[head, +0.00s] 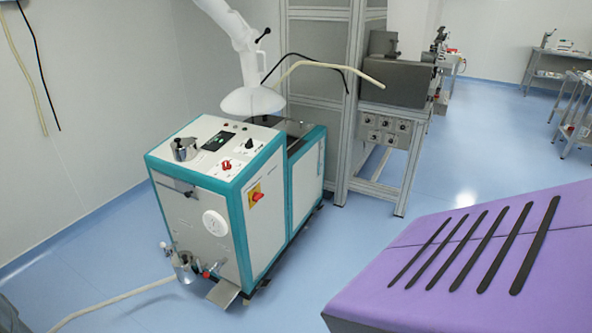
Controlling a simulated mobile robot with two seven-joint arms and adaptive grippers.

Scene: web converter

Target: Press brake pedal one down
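A white machine with teal edges (210,195) stands upright on the floor left of centre. A flat grey metal plate (223,293) sticks out low at its front foot, close to the floor. It looks like a pedal, but I cannot tell for sure that it is brake pedal one. Small dark feet or casters show under the machine's lower right edge, too small to make out any pedals on them. Neither of my grippers is in view, and nothing touches the plate.
A pale hose (115,302) runs over the floor to a metal cup (183,267) left of the plate. A purple block with black slots (480,260) fills the lower right. Blue floor (290,290) between it and the machine is clear. A grey metal frame (385,150) stands behind.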

